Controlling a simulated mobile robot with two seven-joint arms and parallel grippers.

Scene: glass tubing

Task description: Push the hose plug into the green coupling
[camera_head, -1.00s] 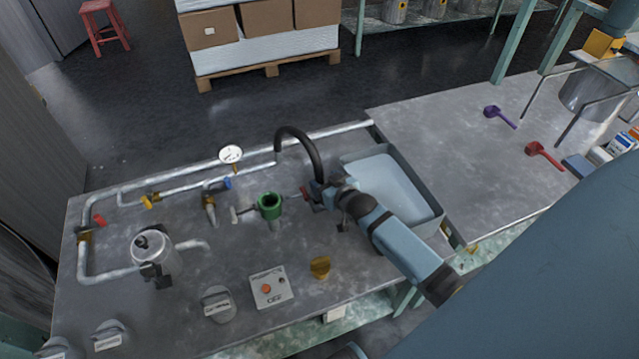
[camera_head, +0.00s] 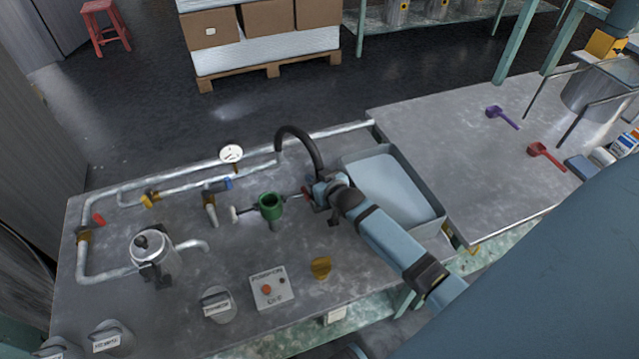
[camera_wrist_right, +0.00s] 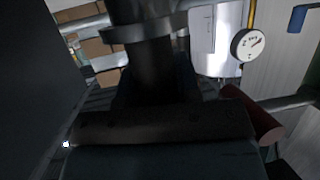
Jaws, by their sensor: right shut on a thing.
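The green coupling (camera_head: 270,206) stands upright on the grey bench top, its dark round mouth facing up. It has a side lever on each side, one with a pale end and one with a red end (camera_head: 306,194). The black hose (camera_head: 299,138) arches from the pipe at the back of the bench down to my right gripper (camera_head: 321,189). That gripper is shut on the hose's end, to the right of the coupling and apart from its mouth. The plug itself is hidden by the gripper. In the right wrist view the dark hose (camera_wrist_right: 145,62) rises from the jaws. My left gripper is out of view.
A grey tray (camera_head: 437,209) lies right of the coupling, beneath my right arm. A pressure gauge (camera_head: 231,154) and a blue-handled valve (camera_head: 217,185) stand behind left.

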